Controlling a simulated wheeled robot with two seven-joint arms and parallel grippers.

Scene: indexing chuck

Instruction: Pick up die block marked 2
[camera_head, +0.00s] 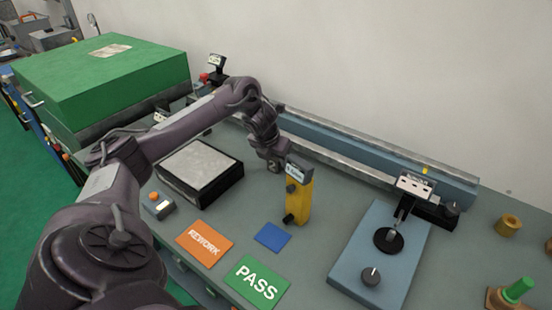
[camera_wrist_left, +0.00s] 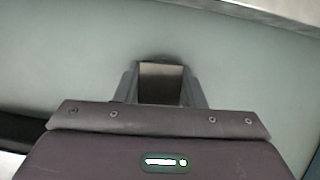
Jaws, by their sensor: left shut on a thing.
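My left gripper (camera_head: 272,160) reaches over the bench from the left, behind the yellow post. In the left wrist view its two fingers (camera_wrist_left: 160,88) are closed on a small grey-brown metal die block (camera_wrist_left: 161,80). In the head view the die block (camera_head: 273,167) shows as a small dark grey piece at the fingertips, with a faint mark that could be a 2. I cannot tell whether it touches the bench. My right gripper is in neither view.
A yellow post (camera_head: 299,197) with a display stands just right of the gripper. A black-sided plate unit (camera_head: 200,170) lies to its left. A long rail (camera_head: 340,150) runs behind. Orange REWORK (camera_head: 204,242), green PASS (camera_head: 257,282) and blue (camera_head: 272,237) pads lie in front. A blue fixture (camera_head: 370,245) stands right.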

